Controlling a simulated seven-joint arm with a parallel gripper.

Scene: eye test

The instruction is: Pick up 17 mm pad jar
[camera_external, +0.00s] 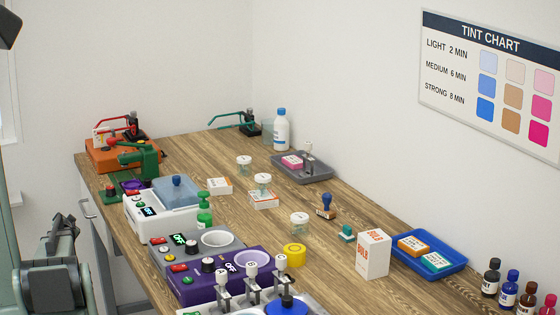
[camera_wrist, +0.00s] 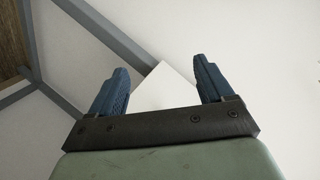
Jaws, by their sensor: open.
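Three small clear jars with pale lids stand on the wooden bench in the external view. One jar (camera_external: 244,163) is toward the back, a second jar (camera_external: 263,182) is at a white and orange box, and a third jar (camera_external: 299,225) is nearer the front. Their labels are too small to read, so I cannot tell which is the 17 mm pad jar. My gripper (camera_wrist: 158,82) shows in the wrist view with its two blue fingers wide apart and nothing held. No jar shows in the wrist view. The fingers are not clearly visible in the external view.
A white carton (camera_external: 373,254) and a blue tray (camera_external: 460,268) with boxes are at the right. A yellow roll (camera_external: 294,254), a green pump bottle (camera_external: 204,212) and purple and grey heaters stand near the front jar. A grey tray (camera_external: 318,178) is behind.

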